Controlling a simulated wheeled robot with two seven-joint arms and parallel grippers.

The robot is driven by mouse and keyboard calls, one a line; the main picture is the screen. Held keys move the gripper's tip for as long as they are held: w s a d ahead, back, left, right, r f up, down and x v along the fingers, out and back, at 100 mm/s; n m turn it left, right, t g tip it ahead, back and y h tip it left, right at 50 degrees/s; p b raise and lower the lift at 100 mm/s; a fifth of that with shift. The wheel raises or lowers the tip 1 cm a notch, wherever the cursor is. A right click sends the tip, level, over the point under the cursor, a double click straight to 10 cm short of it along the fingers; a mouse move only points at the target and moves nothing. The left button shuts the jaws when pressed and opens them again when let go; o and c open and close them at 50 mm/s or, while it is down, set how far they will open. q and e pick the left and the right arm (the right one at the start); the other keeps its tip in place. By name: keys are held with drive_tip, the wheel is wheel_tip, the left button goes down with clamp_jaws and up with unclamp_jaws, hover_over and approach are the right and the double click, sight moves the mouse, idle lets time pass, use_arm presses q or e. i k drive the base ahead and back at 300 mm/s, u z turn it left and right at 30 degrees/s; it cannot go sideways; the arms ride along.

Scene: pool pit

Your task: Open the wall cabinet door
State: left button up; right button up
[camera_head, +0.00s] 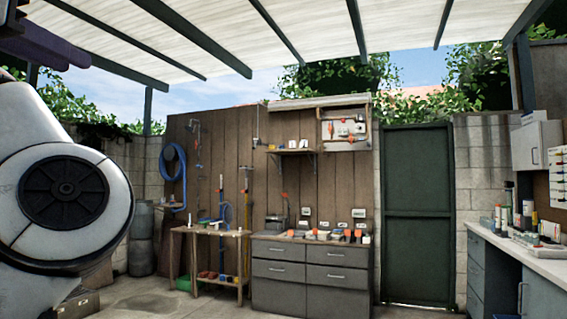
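A light grey wall cabinet (526,147) hangs at the right edge of the view, above the right-hand counter. Its door looks shut, with a small handle low on the front. My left arm fills the left edge as a large white link with a dark round joint cap. My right gripper is not in view.
A white-topped counter (548,262) with bottles and boxes stands below the cabinet. A grey drawer unit (312,275) and a wooden bench (208,233) stand by the back plank wall. A dark green door (418,215) is right of them. The middle floor is clear.

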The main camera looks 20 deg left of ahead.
sight(526, 141)
drive_tip(key=u, duration=0.15)
drive_tip(key=i, duration=3.5)
drive_tip(key=z, duration=0.2)
drive_tip(key=i, duration=2.4)
drive_tip(key=z, duration=0.95)
drive_tip(key=i, duration=1.95)
drive_tip(key=z, duration=2.2)
drive_tip(key=i, duration=1.15)
drive_tip(key=z, duration=0.55)
